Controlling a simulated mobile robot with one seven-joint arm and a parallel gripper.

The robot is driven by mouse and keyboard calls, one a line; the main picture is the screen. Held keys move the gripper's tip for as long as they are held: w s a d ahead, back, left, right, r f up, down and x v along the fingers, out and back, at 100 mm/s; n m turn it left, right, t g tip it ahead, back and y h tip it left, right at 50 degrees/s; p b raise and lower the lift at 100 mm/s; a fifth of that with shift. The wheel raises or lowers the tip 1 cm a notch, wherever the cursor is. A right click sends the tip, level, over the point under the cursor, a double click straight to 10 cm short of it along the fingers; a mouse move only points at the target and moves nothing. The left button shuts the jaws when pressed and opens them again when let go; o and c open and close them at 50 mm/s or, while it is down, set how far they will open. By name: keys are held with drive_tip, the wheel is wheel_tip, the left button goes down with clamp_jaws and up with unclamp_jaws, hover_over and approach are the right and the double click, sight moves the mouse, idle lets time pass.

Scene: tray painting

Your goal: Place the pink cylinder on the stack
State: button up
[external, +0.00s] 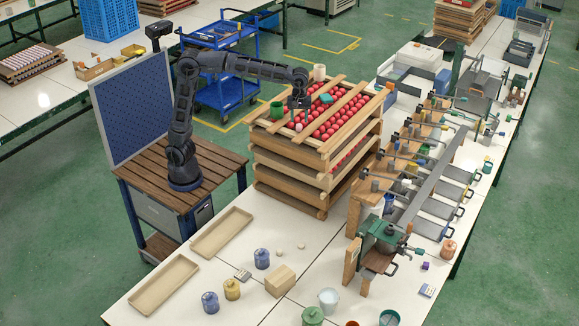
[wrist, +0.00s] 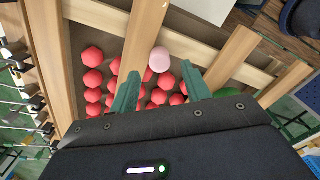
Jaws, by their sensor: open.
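The pink cylinder (wrist: 159,59) shows as a pale pink round top in the wrist view, near a cross slat of the top tray, beside red pieces (wrist: 93,57). In the external view a small pale spot (external: 298,127) at the stack's front edge seems to be it. The stack (external: 289,164) is several wooden trays piled up, with red pieces on top. My gripper (external: 299,108) is low over the top tray. In the wrist view my gripper (wrist: 160,72) is open, its two green fingers apart, with the pink top just beyond and between their tips; contact cannot be told.
A green cup (external: 277,110), a teal object (external: 326,98) and a cream cylinder (external: 319,72) stand on the stack top. Wooden slats (external: 345,110) cross it. A row of metal clamps (external: 425,150) stands to the right. The table front holds jars and two shallow trays (external: 222,232).

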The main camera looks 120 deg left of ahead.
wheel_tip(320, 180, up, 9)
drive_tip(key=s+d+f+m+t, duration=0.1)
drive_tip(key=s+d+m, duration=0.6)
drive_tip(key=s+d, duration=0.25)
drive_tip(key=s+d+f+m+t, duration=0.1)
drive_tip(key=s+d+f+m, duration=0.7)
drive_tip(key=s, duration=0.3)
drive_tip(key=s+d+f+m+t, duration=0.2)
drive_tip(key=s+d+f+m, duration=0.7)
drive_tip(key=s, duration=0.3)
drive_tip(key=shift+s+d+m+t, duration=0.3)
drive_tip(key=shift+d+m, duration=0.1)
drive_tip(key=shift+d, duration=0.15)
